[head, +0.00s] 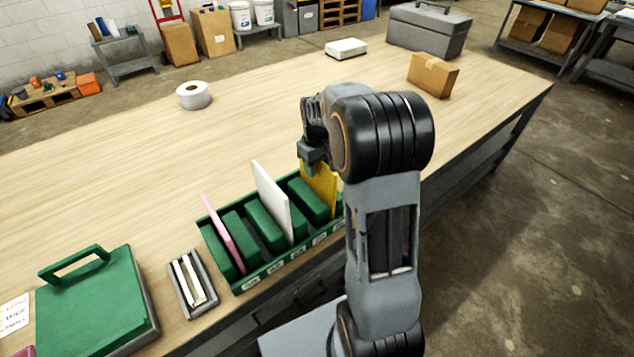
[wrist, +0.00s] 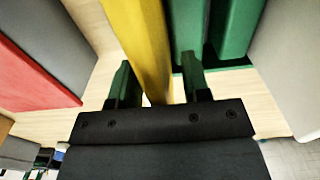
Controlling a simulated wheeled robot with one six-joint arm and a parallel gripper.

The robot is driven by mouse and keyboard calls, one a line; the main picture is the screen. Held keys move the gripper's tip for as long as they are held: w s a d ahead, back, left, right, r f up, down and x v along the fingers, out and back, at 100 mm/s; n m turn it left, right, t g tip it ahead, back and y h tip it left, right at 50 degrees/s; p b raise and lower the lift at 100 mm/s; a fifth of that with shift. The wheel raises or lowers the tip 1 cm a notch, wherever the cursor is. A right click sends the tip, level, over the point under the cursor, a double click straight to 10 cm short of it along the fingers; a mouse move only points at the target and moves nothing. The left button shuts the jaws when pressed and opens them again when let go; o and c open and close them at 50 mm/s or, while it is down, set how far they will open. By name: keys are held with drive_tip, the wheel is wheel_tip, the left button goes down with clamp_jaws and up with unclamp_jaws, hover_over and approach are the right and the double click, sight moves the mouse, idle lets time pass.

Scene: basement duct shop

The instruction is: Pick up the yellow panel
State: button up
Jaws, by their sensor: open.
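The yellow panel (head: 321,188) stands upright in the right part of a green slotted rack (head: 244,283), partly hidden by my arm in the head view. My gripper (head: 312,158) is at the panel's top edge. In the wrist view my gripper (wrist: 160,84) is open, with one green-tipped finger on each side of the yellow panel (wrist: 144,40). Gaps show between the panel and both fingers, wider on the right. I cannot tell how deep the fingers reach over the panel.
A white panel (head: 271,200) and a pink panel (head: 223,233) stand in the rack to the left. A small tray (head: 194,284) and a green case (head: 95,300) lie left of it. A tape roll (head: 194,96), cardboard box (head: 432,75) and grey toolbox (head: 429,30) are farther back. The table's middle is clear.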

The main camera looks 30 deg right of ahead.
drive_tip(key=shift+c, duration=0.2)
clamp_jaws()
idle(0.5)
